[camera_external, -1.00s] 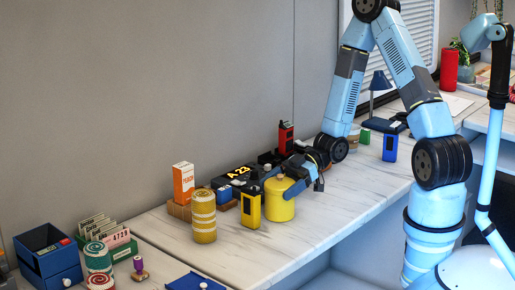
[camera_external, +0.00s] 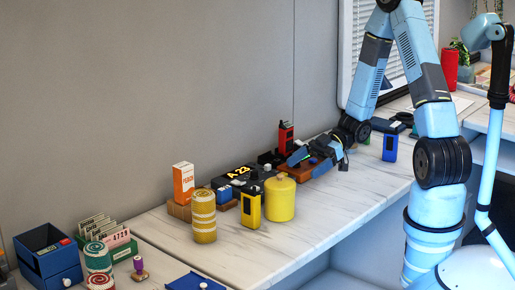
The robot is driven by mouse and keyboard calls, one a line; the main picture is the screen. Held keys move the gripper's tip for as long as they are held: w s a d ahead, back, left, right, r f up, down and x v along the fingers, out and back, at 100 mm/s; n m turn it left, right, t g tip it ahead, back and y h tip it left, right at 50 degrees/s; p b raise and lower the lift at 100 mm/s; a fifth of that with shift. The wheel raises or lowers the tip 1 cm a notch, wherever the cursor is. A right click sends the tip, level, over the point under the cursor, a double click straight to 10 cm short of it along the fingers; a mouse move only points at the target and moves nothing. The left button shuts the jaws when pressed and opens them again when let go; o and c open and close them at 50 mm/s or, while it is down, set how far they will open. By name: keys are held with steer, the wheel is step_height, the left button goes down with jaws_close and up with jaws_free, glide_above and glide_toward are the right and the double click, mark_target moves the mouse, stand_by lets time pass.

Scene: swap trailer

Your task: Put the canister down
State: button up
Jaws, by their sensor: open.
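A plain yellow canister (camera_external: 280,200) with a small knob on top stands upright on the white marbled counter (camera_external: 300,232). A yellow and white banded canister (camera_external: 204,217) stands upright further left; I cannot tell from the picture which one the task names. My gripper (camera_external: 308,160) is open, to the right of and behind the plain yellow canister, apart from it. No object shows between its fingers.
A yellow device (camera_external: 251,208) stands close left of the plain canister. A brown tray (camera_external: 297,171), a red device (camera_external: 286,138) and a black display (camera_external: 238,174) are behind. A blue device (camera_external: 390,148) stands right. The front counter strip is clear.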

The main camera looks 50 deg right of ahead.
steer(key=w+d+r+m+t+h, duration=0.3)
steer(key=w+d+r+t+h, duration=0.2)
steer(key=w+d+r+h, duration=0.3)
steer(key=s+d+r+m+t+h, duration=0.1)
steer(key=s+d+r+m+h, duration=0.2)
steer(key=r, duration=0.4)
steer(key=s+d+r+m+h, duration=0.2)
steer(key=r+m+h, duration=0.25)
steer(key=r, duration=0.25)
steer(key=s+a+r+m+g, duration=0.1)
steer(key=s+a+r, duration=0.1)
steer(key=s, duration=0.5)
steer(key=s+a+r+m+g+y, duration=0.1)
steer(key=s+a+r+m, duration=0.1)
steer(key=s, duration=0.5)
steer(key=s+a+r+m+g, duration=0.1)
steer(key=s+a+r+m, duration=0.1)
steer(key=s, duration=0.5)
steer(key=shift+a+y, duration=0.35)
steer(key=shift+a, duration=0.45)
steer(key=shift+r, duration=0.1)
